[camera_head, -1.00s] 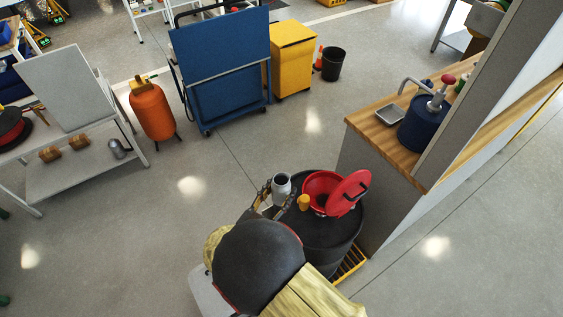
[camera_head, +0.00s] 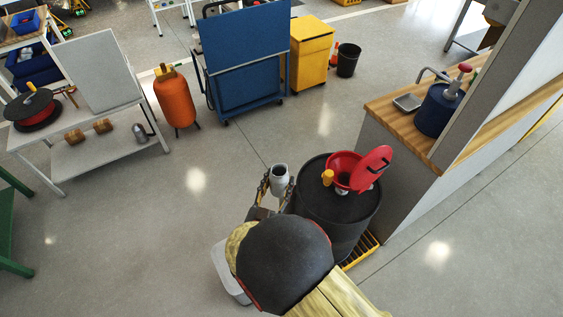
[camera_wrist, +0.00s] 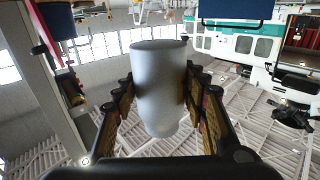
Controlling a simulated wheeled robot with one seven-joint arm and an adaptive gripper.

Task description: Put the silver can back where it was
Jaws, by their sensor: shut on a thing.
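The silver can (camera_head: 279,174) is held between the fingers of my gripper (camera_head: 268,190), just left of the black drum (camera_head: 345,225) in the head view. In the wrist view the can (camera_wrist: 159,85) fills the middle, with the fingers of my gripper (camera_wrist: 160,100) closed on both its sides. In the head view the can is apart from the floor, and its lower part is hidden by the gripper. My own arm covers the area below it.
The drum carries a red funnel (camera_head: 343,165) with its lid (camera_head: 373,168) raised, and stands on a yellow grate (camera_head: 362,249). A wooden-topped counter (camera_head: 395,113) is at right. A white table (camera_head: 105,112) with a lower shelf is at left.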

